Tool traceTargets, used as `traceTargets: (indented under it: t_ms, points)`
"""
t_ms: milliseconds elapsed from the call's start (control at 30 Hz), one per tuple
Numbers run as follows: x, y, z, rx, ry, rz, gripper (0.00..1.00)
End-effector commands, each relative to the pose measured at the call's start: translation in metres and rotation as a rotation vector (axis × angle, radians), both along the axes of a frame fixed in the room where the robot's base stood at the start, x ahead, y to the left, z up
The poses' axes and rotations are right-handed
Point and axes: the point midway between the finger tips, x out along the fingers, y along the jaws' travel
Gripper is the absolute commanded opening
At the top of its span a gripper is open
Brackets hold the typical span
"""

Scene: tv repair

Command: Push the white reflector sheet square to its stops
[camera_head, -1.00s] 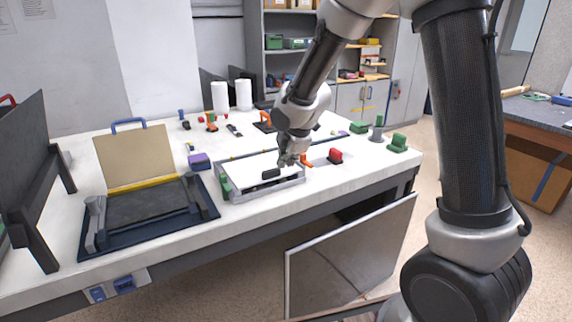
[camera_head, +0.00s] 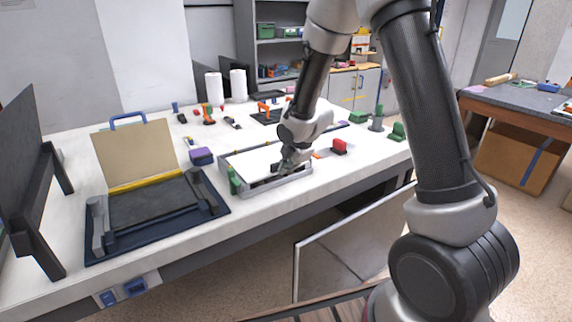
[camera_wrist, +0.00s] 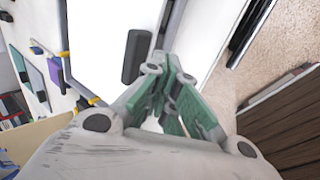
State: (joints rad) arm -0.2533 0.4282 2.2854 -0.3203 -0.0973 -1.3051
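The white reflector sheet (camera_head: 252,161) lies flat in a low grey frame (camera_head: 283,189) on the bench. A dark grip block sits on the sheet, partly hidden in the head view; it shows clearly in the wrist view (camera_wrist: 136,57). A green block (camera_head: 233,180) stands at the frame's left front corner. My gripper (camera_head: 284,169) is low over the sheet's front right part, close to the grip block. In the wrist view its green-padded fingers (camera_wrist: 174,75) come together with nothing seen between them. Whether the tips touch the sheet is unclear.
A dark blue tray (camera_head: 215,208) with a yellow-edged panel (camera_head: 134,157) stands left. A purple block (camera_head: 201,156) lies between tray and frame. A grey-framed panel (camera_head: 350,240) leans below the bench front.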

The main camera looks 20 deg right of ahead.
Motion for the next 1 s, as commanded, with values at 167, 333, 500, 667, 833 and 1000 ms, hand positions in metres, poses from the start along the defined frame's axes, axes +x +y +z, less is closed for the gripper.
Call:
traceTargets:
  t_ms: [167, 333, 500, 667, 833, 1000]
  points:
    - [0.000, 0.000, 0.000, 0.000, 0.000, 0.000, 0.00]
    - [0.004, 0.002, 0.000, 0.000, 0.001, -0.001, 0.00]
    - [0.009, 0.003, 0.000, 0.000, 0.001, 0.000, 0.00]
    - [0.014, 0.005, 0.000, 0.000, 0.001, 0.000, 0.00]
    - [0.019, 0.006, 0.000, 0.000, 0.000, -0.001, 0.00]
    - [0.024, 0.008, 0.000, 0.000, 0.000, 0.000, 0.00]
